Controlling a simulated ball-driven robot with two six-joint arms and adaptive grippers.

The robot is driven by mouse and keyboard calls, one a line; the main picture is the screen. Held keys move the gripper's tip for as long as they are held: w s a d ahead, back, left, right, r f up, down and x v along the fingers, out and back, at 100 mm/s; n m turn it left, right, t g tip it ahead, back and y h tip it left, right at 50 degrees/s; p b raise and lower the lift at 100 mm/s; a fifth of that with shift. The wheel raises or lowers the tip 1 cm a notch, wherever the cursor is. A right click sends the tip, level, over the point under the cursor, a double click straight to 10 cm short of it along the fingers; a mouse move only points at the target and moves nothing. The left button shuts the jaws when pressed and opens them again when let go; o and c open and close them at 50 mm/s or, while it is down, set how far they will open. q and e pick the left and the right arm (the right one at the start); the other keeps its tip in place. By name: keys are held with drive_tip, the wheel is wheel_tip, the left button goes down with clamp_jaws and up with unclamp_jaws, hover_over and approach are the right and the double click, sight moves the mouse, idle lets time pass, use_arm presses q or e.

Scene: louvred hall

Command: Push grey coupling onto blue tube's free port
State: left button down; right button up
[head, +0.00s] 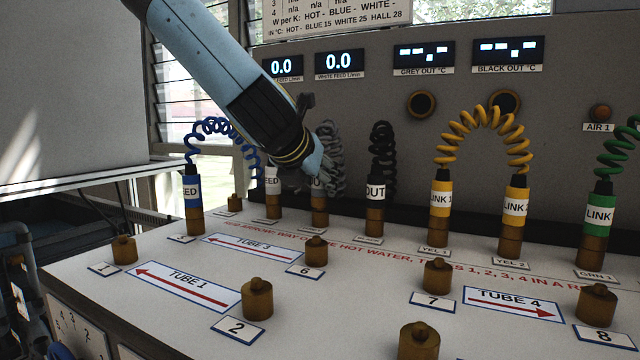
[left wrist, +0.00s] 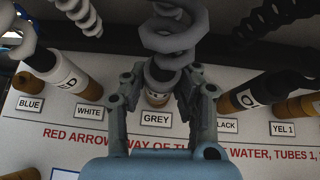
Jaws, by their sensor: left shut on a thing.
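The grey coupling (head: 319,187) sits on a brass post in the back row; its grey coiled hose (head: 330,150) rises behind it. My left gripper (head: 316,172) is shut around the coupling from above. In the left wrist view both fingers (left wrist: 158,88) flank the coupling (left wrist: 161,76), above the GREY label (left wrist: 157,119). Brass ports stand in front: port 1 (head: 124,250) and port 2 (head: 257,300) beside the TUBE 1 label, port 6 (head: 316,251) by TUBE 3. I cannot tell which port is the blue tube's free one. My right gripper is not in view.
The blue coupling (head: 193,190), a white FEED coupling (head: 272,180) and a black OUT coupling (head: 375,190) stand close by in the back row. Yellow couplings (head: 440,198) and a green one (head: 598,215) stand further right. Port 7 (head: 437,277) and port 8 (head: 596,306) are at front right.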

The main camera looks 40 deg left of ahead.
use_arm(q)
drive_tip(key=shift+r+p, duration=2.25)
drive_tip(key=shift+r, duration=0.9)
drive_tip(key=shift+f, duration=0.1)
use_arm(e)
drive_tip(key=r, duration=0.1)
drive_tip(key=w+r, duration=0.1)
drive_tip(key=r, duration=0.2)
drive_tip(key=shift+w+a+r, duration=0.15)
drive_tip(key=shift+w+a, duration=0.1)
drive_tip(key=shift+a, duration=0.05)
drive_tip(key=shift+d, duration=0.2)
use_arm(q)
drive_tip(key=shift+d+f, duration=0.1)
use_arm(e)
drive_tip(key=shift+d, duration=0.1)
